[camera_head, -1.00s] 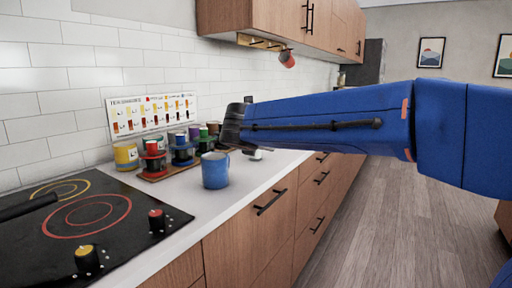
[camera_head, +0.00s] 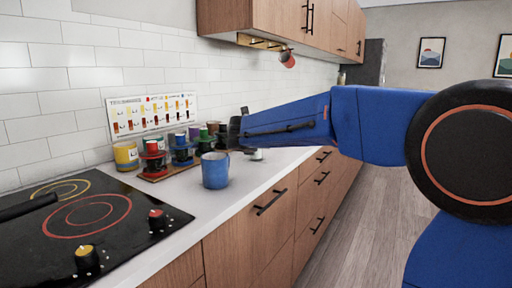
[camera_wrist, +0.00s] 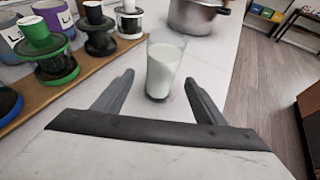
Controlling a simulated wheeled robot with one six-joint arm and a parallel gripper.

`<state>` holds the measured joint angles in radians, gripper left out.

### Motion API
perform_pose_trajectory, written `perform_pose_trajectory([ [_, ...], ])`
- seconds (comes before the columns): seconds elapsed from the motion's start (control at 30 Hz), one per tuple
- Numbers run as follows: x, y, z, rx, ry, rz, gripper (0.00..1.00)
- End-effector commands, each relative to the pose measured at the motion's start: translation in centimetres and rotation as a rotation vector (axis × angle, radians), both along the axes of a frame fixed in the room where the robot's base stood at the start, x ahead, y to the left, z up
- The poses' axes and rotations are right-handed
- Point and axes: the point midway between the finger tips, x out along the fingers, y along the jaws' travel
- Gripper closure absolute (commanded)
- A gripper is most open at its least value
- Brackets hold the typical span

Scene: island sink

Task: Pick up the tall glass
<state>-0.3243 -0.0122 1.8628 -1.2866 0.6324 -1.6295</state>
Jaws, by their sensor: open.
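The tall glass (camera_wrist: 161,75) stands upright on the white counter in the wrist view. It is clear and filled with a white, milk-like liquid. My gripper (camera_wrist: 159,84) is open, with one dark finger on each side of the near part of the glass. The glass stands between and slightly beyond the fingertips, and I see no finger touching it. In the head view my gripper (camera_head: 243,128) is over the counter behind the blue mug (camera_head: 215,170). There, only a small pale low part of the glass (camera_head: 256,155) shows below my arm.
A wooden rack (camera_wrist: 75,86) with several coloured-lid jars stands left of the glass. A metal pot (camera_wrist: 195,14) is behind it to the right. The counter's right edge drops to the floor. A black cooktop (camera_head: 75,225) is at the near left.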

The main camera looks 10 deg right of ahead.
Motion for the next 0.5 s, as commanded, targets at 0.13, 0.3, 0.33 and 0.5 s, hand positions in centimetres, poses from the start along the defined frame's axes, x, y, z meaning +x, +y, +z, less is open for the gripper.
perform_pose_trajectory([
  [0.13,0.5,-0.2,-0.2,0.0,0.001,0.0,0.35],
  [0.3,1.9,-0.8,-0.8,0.0,0.002,-0.002,0.35],
  [0.33,2.3,-1.0,-1.0,0.0,0.002,-0.002,0.35],
  [0.5,4.3,-1.7,-1.7,-0.001,0.002,-0.001,0.35],
])
